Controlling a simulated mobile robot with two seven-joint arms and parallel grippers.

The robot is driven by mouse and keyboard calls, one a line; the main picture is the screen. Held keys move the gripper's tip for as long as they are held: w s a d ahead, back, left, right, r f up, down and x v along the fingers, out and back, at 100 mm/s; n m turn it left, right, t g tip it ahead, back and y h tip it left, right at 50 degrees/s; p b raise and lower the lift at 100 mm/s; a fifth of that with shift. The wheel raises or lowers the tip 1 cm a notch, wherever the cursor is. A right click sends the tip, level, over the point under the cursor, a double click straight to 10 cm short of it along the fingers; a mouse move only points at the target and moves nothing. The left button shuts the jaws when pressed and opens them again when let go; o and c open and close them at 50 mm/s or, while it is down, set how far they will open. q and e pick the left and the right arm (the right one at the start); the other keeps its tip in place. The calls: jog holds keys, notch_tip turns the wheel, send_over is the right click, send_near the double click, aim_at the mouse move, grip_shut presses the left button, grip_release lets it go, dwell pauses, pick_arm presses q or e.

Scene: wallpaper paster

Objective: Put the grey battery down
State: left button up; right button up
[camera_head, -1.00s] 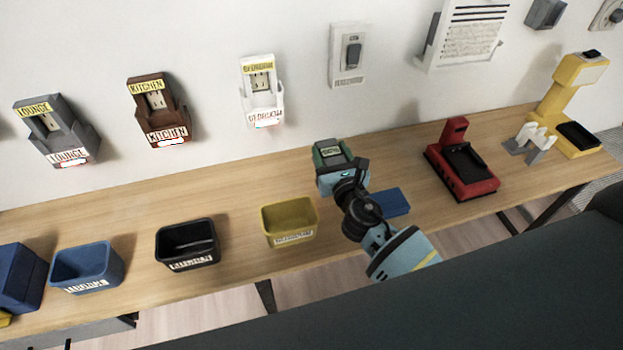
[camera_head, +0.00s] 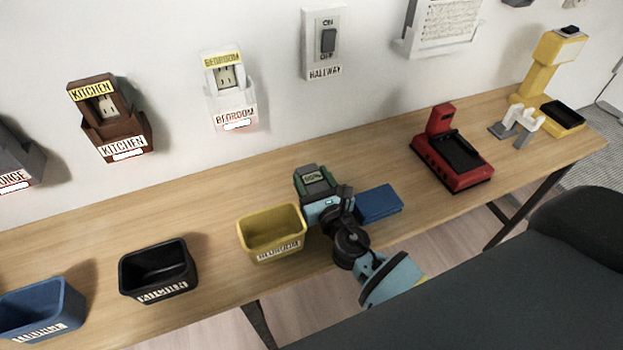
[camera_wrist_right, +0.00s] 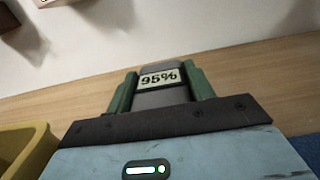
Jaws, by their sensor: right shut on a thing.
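The grey battery (camera_wrist_right: 162,98), with a pale label reading 95%, is held between the green fingers of my right gripper (camera_head: 315,180). In the right wrist view the gripper (camera_wrist_right: 160,88) is shut around it, one finger on each side. In the head view the gripper and battery are over the wooden table, behind the gap between the yellow bedroom bin (camera_head: 272,232) and a flat blue block (camera_head: 379,203). I cannot tell whether the battery touches the table. My left gripper is not in view.
A black kitchen bin (camera_head: 158,270) and a blue lounge bin (camera_head: 42,310) stand to the left. A red charger-like device (camera_head: 452,155) and a yellow device (camera_head: 545,75) stand to the right. Table (camera_head: 240,175) behind the yellow bin is clear.

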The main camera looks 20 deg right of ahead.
jog(key=shift+f, duration=0.1)
jog(key=o, duration=1.1)
jog(key=shift+c, duration=0.2)
jog(key=shift+s+r, duration=0.1)
jog(key=shift+r, duration=0.15)
jog(key=s+b, duration=0.1)
jog(key=s, duration=1)
jog(key=shift+f, duration=0.15)
jog(key=shift+o, duration=0.3)
jog(key=shift+s, duration=0.4)
